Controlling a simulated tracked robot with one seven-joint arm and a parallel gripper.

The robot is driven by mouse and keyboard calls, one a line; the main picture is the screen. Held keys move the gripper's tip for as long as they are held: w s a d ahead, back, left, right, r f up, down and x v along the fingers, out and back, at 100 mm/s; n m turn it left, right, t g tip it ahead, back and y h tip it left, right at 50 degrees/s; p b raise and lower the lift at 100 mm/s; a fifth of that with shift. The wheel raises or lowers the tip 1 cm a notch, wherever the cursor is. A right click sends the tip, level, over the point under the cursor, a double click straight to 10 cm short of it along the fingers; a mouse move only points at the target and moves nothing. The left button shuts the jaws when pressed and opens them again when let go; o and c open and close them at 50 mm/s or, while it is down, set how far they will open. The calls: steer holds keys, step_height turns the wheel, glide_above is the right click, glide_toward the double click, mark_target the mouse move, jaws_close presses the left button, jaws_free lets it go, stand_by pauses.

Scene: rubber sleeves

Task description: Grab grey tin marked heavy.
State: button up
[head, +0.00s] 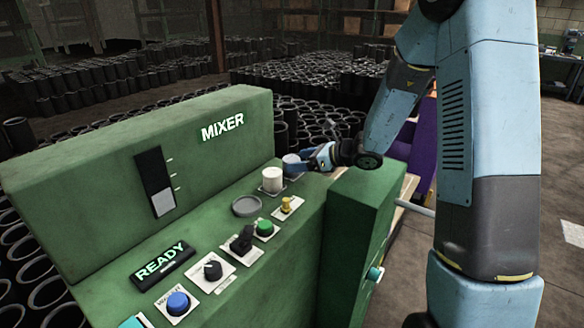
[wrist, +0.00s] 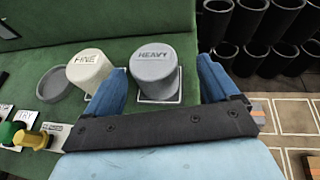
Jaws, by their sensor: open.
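The grey tin marked HEAVY (wrist: 154,66) stands upright on a white-outlined square on the green mixer top. In the head view it (head: 291,161) is partly hidden by my gripper (head: 312,161). In the wrist view my gripper (wrist: 160,68) is open, with one blue finger on each side of the grey tin. The left finger is close to the tin, and a wider gap shows on the right. I cannot tell whether the left finger touches it.
The white tin marked FINE (wrist: 91,68) stands just left of the left finger. A shallow grey dish (head: 246,206), a yellow knob (head: 286,203) and a green button (head: 265,228) are nearby on the mixer (head: 110,145). Many black sleeves (wrist: 262,35) stand beyond it.

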mark_target(288, 162)
steer(key=x, duration=0.4)
steer(key=shift+s+a+f, duration=0.1)
steer(key=shift+a+f, duration=0.05)
steer(key=shift+a, duration=0.3)
steer(key=c, duration=1.2)
